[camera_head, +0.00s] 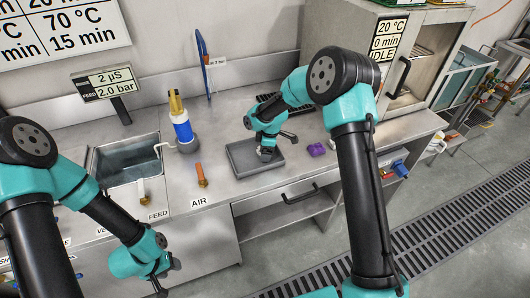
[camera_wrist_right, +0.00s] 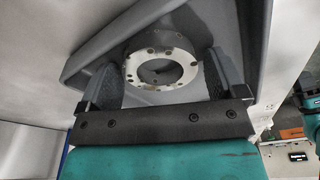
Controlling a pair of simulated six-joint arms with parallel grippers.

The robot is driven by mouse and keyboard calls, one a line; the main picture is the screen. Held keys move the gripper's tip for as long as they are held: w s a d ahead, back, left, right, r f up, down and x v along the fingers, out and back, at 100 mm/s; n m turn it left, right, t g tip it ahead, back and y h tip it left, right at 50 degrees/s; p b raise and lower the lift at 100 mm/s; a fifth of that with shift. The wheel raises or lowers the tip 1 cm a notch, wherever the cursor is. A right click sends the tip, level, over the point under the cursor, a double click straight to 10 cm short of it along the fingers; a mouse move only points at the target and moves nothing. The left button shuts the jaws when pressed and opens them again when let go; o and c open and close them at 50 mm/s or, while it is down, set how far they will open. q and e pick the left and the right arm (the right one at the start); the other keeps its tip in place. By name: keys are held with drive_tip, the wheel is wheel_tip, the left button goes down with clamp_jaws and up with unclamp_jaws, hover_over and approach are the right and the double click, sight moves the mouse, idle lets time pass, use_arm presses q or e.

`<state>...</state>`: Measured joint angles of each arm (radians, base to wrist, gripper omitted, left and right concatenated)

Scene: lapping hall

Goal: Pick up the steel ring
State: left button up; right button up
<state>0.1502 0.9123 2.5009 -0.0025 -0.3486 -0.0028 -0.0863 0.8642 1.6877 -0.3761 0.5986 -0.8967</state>
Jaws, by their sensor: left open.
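The steel ring (camera_wrist_right: 161,69), pale with small holes around its face, shows in the right wrist view on the floor of a grey tray (camera_wrist_right: 108,36). In the head view the tray (camera_head: 240,158) lies on the steel bench, and my right gripper (camera_head: 267,149) reaches down into it, mostly hiding the ring. The fingers of my right gripper (camera_wrist_right: 162,80) stand on either side of the ring, very close to its rim. I cannot tell whether they press on it. My left gripper (camera_head: 163,279) is open and empty, low at the left in front of the bench.
A blue bottle with a yellow top (camera_head: 181,122) stands behind the tray beside a sink (camera_head: 127,160). An orange-brown nozzle (camera_head: 201,176) sits near the AIR label. A purple object (camera_head: 316,150) lies right of the tray. A cabinet (camera_head: 440,45) stands at back right.

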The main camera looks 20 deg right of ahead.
drive_tip(key=c, duration=0.9)
drive_tip(key=shift+r, duration=0.15)
drive_tip(key=shift+r, duration=0.6)
drive_tip(key=shift+s+a+r, duration=0.1)
drive_tip(key=shift+s+r, duration=0.1)
drive_tip(key=shift+r, duration=0.35)
drive_tip(key=shift+s+r, duration=0.15)
drive_tip(key=shift+r, duration=0.4)
drive_tip(key=s+a, duration=0.1)
drive_tip(key=s, duration=0.4)
drive_tip(key=s+a+r, duration=0.1)
drive_tip(key=s, duration=0.4)
drive_tip(key=s+a, duration=0.2)
drive_tip(key=s, duration=0.2)
drive_tip(key=shift+s+a+r, duration=0.1)
drive_tip(key=shift+s+r, duration=0.05)
drive_tip(key=shift+s, duration=0.25)
drive_tip(key=shift+w, duration=0.1)
